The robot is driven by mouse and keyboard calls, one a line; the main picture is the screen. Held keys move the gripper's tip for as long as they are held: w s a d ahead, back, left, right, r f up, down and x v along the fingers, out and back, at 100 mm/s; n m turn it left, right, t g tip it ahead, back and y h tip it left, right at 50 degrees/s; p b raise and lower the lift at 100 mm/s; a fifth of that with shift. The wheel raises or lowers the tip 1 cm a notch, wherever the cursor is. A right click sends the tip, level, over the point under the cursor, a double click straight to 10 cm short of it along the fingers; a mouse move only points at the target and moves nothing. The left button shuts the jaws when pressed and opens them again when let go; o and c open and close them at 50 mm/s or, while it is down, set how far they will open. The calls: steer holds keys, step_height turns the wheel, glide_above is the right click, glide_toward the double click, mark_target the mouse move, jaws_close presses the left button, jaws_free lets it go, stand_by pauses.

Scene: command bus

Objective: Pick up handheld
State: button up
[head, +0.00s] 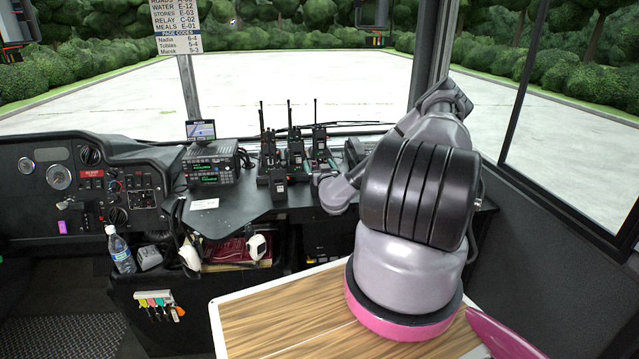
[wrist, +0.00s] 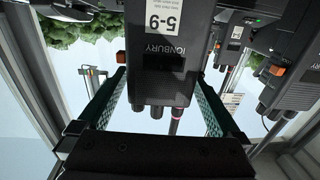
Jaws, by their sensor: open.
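In the wrist view a dark handheld radio (wrist: 165,75) fills the middle, with a white "5-9" label and the word IONBURY upside down. Its knobs and an antenna base point toward my palm. My gripper (wrist: 160,80) is open, with one green-edged finger on each side of this handheld. Whether either finger touches it I cannot tell. In the head view several handhelds (head: 294,150) stand upright on the dark console, antennas up. Which of them is between my fingers I cannot tell there. My fingers are not clear in that view.
More handhelds (wrist: 290,70) stand close beside the one between my fingers. A radio unit (head: 208,166) with a small screen (head: 201,131) is to the left on the console (head: 235,212). A small black device (head: 278,188) stands in front. A bottle (head: 121,250) is at lower left.

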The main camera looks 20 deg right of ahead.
steer(key=shift+w+d, duration=0.2)
steer(key=shift+w, duration=0.5)
jaws_close()
steer(key=shift+r, duration=0.1)
